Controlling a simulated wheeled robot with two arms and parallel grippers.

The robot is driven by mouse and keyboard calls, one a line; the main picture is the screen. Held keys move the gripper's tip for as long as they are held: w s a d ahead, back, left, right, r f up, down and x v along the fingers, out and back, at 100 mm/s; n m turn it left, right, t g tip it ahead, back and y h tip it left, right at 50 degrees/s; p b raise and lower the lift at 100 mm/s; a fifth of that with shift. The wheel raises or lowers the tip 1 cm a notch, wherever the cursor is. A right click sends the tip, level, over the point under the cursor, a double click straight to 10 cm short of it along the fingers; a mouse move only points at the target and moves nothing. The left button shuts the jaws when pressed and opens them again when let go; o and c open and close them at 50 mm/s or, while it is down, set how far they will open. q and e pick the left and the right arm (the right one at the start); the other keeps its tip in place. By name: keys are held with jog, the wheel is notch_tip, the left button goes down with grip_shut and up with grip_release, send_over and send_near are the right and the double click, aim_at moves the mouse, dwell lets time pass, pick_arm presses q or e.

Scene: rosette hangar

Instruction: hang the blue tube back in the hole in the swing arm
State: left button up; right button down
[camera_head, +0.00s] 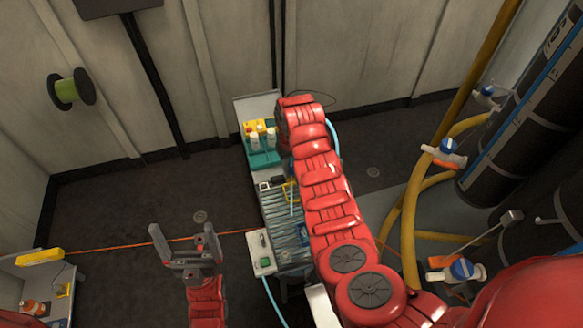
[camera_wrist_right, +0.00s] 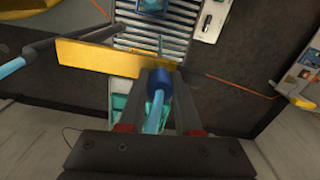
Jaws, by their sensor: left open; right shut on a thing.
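The blue tube (camera_wrist_right: 157,84) shows in the right wrist view as a dark blue collar with a lighter blue length (camera_wrist_right: 153,120) below it. My right gripper (camera_wrist_right: 168,88) is shut around it. A yellow bar (camera_wrist_right: 100,63), likely the swing arm, lies just beyond the fingers. Its hole cannot be made out, and I cannot tell whether the tube touches it. In the head view my right arm hides its own gripper; a small yellow piece (camera_head: 289,190) shows beside the arm. My left gripper (camera_head: 184,236) is open and empty above the floor, left of the bench.
The narrow bench has a ribbed top (camera_head: 281,212), a teal holder with bottles (camera_head: 262,158) and a grey switch box (camera_head: 262,253). Another light blue hose with a dark fitting (camera_wrist_right: 62,44) is at the wrist view's left. Tall black cylinders (camera_head: 530,110) stand right. Floor left is mostly clear.

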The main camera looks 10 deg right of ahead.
jog(key=shift+f, duration=0.2)
jog(key=c, duration=0.8)
grip_release()
jog(key=shift+s+r, duration=0.1)
jog(key=shift+c, duration=0.2)
jog(key=shift+o, duration=1.6)
jog(key=shift+s+a, duration=0.1)
jog(key=shift+s, duration=0.05)
jog(key=c, duration=0.3)
jog(key=shift+o, duration=1.1)
jog(key=shift+a, duration=0.1)
